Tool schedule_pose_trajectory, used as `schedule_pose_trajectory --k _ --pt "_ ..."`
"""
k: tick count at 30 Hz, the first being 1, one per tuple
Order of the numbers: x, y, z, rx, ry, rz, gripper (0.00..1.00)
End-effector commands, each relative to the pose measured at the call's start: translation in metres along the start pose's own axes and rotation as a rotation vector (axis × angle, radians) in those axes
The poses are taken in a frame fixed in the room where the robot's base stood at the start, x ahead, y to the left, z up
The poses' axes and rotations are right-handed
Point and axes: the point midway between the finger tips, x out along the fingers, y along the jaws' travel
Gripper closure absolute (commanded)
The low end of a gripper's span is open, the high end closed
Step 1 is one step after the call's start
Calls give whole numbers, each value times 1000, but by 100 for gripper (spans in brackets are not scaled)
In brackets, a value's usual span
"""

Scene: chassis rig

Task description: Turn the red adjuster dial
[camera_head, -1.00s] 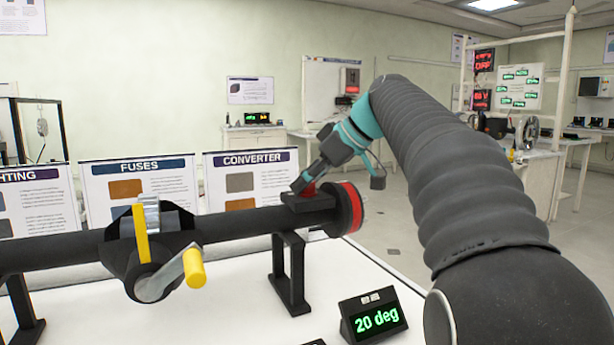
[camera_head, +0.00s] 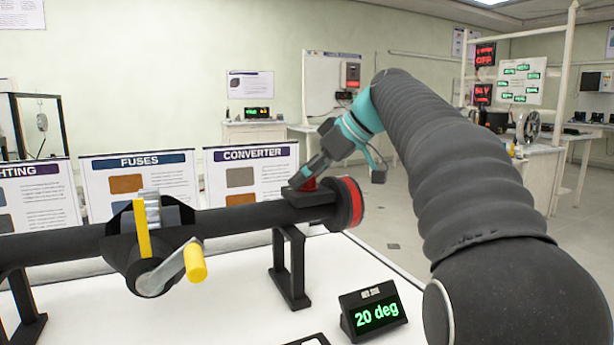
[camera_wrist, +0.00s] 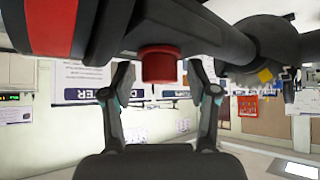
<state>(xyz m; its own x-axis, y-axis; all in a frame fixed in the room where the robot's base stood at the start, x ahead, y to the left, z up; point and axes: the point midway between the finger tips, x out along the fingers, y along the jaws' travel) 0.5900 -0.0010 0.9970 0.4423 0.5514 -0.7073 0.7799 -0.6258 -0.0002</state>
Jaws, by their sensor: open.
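The red adjuster dial (camera_head: 308,185) is a small red knob on a black block on top of the dark horizontal tube, near the tube's right end. In the wrist view, which is upside down, the dial (camera_wrist: 160,66) hangs from the dark tube. My gripper (camera_head: 302,182) comes down at a slant from the upper right to the dial. In the wrist view my gripper (camera_wrist: 160,80) is open, with one fingertip on each side of the dial. A gap shows between the dial and each finger. In the head view the fingers partly hide the dial.
A display (camera_head: 373,312) on the white bench reads "20 deg". A yellow-handled crank (camera_head: 192,262) sits on the tube (camera_head: 245,220) to the left. A black stand (camera_head: 290,270) holds the tube up. Info boards (camera_head: 140,188) stand behind.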

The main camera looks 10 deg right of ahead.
Motion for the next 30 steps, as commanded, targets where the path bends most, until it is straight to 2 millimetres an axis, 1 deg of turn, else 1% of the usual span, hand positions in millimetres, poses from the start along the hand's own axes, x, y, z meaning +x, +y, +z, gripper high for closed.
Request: schedule_pose_trajectory --k 5,15,18,21,24,30 --pt "-18 1 0 0 1 4 41" --pt "-85 2 0 1 0 3 41" --pt "-99 1 0 0 2 3 41" --pt "-110 1 0 1 1 2 41" --pt "-115 1 0 1 0 0 41" --pt "-119 0 0 0 0 0 41"
